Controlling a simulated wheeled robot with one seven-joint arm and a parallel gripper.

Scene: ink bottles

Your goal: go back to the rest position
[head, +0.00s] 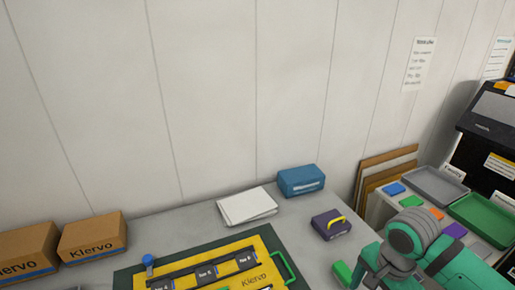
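My arm (410,250), teal and grey, reaches in from the lower right corner. My gripper is not visible in this view, so its fingers and anything between them cannot be seen. A yellow tray (262,266) marked "Klervo" lies on a dark green mat (124,280) at the bottom middle, partly cut off by the frame. It has dark labelled rows and a green handle (286,268) at its right. A small blue-topped item (148,260) stands at its left. I cannot clearly make out any ink bottle.
White papers (246,206), a blue case (300,181) and a purple box with a yellow handle (331,225) sit on the grey table. Cardboard boxes (92,238) stand at left. Grey (435,187) and green (486,219) trays stand right, near my arm. A wall closes the back.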

